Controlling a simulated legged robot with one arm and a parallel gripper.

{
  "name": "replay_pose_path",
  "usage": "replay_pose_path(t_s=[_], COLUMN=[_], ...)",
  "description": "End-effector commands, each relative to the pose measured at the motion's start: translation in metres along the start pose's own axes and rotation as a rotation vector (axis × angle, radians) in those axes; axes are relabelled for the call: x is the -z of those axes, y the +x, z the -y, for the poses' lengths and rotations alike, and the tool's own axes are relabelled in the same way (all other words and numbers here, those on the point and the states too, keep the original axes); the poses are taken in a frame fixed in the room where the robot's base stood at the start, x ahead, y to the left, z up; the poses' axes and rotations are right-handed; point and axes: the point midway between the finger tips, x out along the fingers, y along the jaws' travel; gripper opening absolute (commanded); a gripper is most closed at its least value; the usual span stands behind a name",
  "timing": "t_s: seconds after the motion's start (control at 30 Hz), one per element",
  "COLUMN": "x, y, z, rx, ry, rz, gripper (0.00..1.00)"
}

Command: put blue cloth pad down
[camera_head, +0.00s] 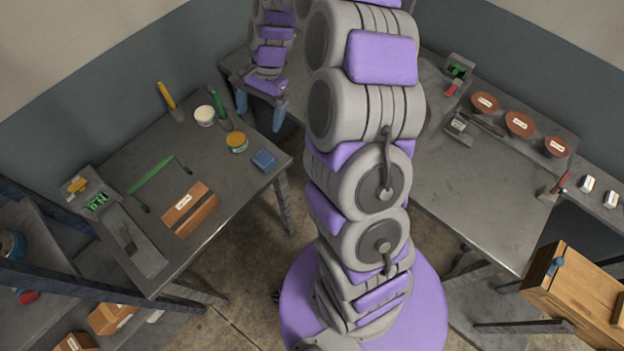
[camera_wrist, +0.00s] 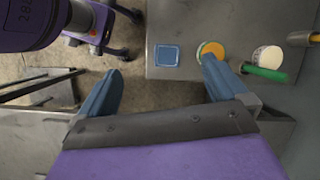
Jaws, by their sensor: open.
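The blue cloth pad (camera_head: 264,160) lies flat near the right corner of the left table (camera_head: 150,160). It also shows in the wrist view (camera_wrist: 167,55), near the table's edge and ahead of the fingers. My gripper (camera_head: 259,116) hangs above and beyond the pad in the head view, apart from it. Its two blue-grey fingers are spread wide in the wrist view (camera_wrist: 160,88), with nothing between them.
An orange-lidded tin (camera_head: 236,142), a white tub (camera_head: 204,116) and a green-handled tool (camera_head: 218,104) stand or lie near the pad. A brown box (camera_head: 190,208) is farther left. The right bench (camera_head: 460,190) has much bare surface.

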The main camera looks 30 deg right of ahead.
Motion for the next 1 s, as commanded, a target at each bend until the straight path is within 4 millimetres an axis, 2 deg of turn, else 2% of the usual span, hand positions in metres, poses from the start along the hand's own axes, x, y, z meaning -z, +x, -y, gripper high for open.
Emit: replay_pose_path(t_s=[0.03,0.2,0.37,0.5,0.73,0.9,1.0], x=[-0.019,-0.075,-0.12,-0.152,-0.193,-0.212,-0.218], y=[-0.01,-0.031,-0.046,-0.054,-0.057,-0.053,-0.05], z=[-0.006,-0.033,-0.068,-0.104,-0.172,-0.22,-0.241], rx=[-0.007,-0.05,-0.097,-0.143,-0.228,-0.283,-0.306], ry=[-0.063,-0.272,-0.452,-0.593,-0.793,-0.907,-0.95], rz=[-0.008,-0.032,-0.062,-0.09,-0.13,-0.153,-0.162], gripper=[1.0,1.0,1.0,1.0,1.0,1.0,1.0])
